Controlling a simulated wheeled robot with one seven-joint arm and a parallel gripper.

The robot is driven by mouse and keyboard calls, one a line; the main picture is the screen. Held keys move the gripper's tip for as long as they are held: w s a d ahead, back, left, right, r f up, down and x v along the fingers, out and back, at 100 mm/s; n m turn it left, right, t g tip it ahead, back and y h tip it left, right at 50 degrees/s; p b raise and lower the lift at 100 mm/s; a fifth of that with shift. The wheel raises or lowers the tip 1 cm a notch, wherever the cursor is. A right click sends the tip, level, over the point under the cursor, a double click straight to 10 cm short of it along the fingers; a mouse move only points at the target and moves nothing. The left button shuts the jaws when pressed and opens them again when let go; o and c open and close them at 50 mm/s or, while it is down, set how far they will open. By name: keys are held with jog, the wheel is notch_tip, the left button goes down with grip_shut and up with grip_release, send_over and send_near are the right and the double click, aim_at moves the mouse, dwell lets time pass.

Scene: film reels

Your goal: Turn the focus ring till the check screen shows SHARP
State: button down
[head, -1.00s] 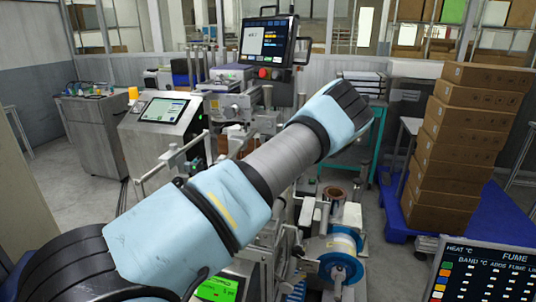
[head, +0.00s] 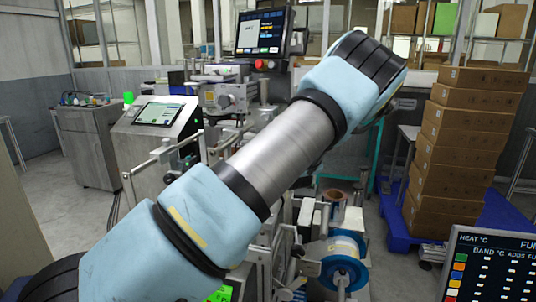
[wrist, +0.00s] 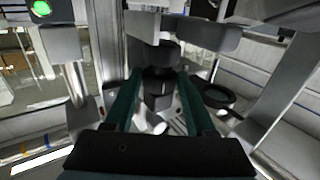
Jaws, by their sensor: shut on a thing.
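In the wrist view, my gripper (wrist: 159,84) has its two teal fingers on either side of a dark, ribbed round part, which I take for the focus ring (wrist: 159,77). The fingers are shut on it, under a grey housing. In the head view my arm covers the middle, so the gripper and the ring are hidden there. A dark monitor (head: 261,32) at the top has a white panel and coloured lines; its text is too small to read. A green-lit screen (head: 221,293) at the bottom is mostly hidden by my arm. I cannot tell which is the check screen.
A grey console with a tablet screen (head: 159,113) stands left, with a green lamp (head: 128,98) near it. A blue-and-white reel (head: 343,262) is below my arm. Stacked cartons (head: 468,140) stand right, and a heat panel (head: 496,265) is at lower right. Metal bars flank the gripper.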

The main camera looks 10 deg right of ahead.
jog(key=shift+d+n+y, duration=0.1)
jog(key=shift+n+y, duration=0.3)
jog(key=shift+y, duration=0.2)
jog(key=shift+c, duration=1.2)
grip_release()
jog(key=shift+r+h, duration=0.1)
jog(key=shift+h, duration=0.2)
